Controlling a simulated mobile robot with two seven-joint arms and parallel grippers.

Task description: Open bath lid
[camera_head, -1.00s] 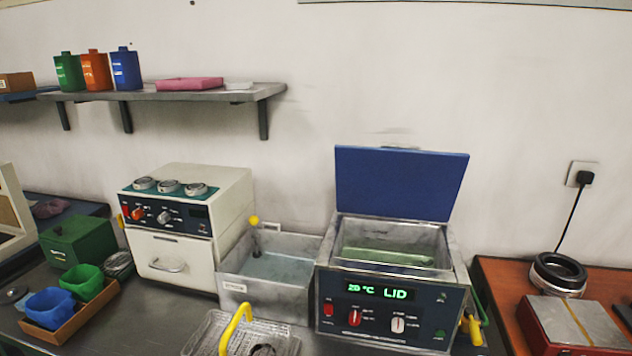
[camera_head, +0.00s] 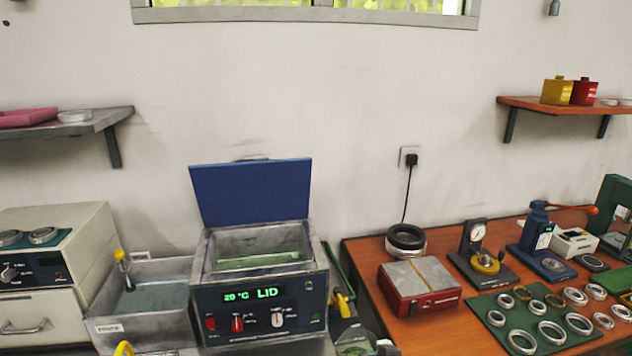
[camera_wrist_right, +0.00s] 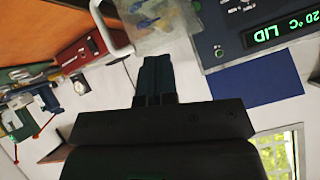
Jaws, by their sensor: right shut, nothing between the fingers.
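The bath (camera_head: 258,290) stands on the bench in the head view, with a dark front panel whose green display reads "20 °C LID". Its blue lid (camera_head: 252,190) stands up at the back, leaning toward the wall, and the tank opening shows below it. In the right wrist view the blue lid (camera_wrist_right: 258,92) and the bath's panel (camera_wrist_right: 245,32) appear upside down. My right gripper (camera_wrist_right: 155,62) is shut and empty, apart from the lid. It is not seen in the head view. My left gripper is in neither view.
A rinse tank (camera_head: 150,305) stands left of the bath, beside a cream machine (camera_head: 50,260). A red-sided block (camera_head: 420,285), a black ring stack (camera_head: 406,240) and a green mat of rings (camera_head: 540,320) occupy the orange bench at right. Shelves hang on the wall.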

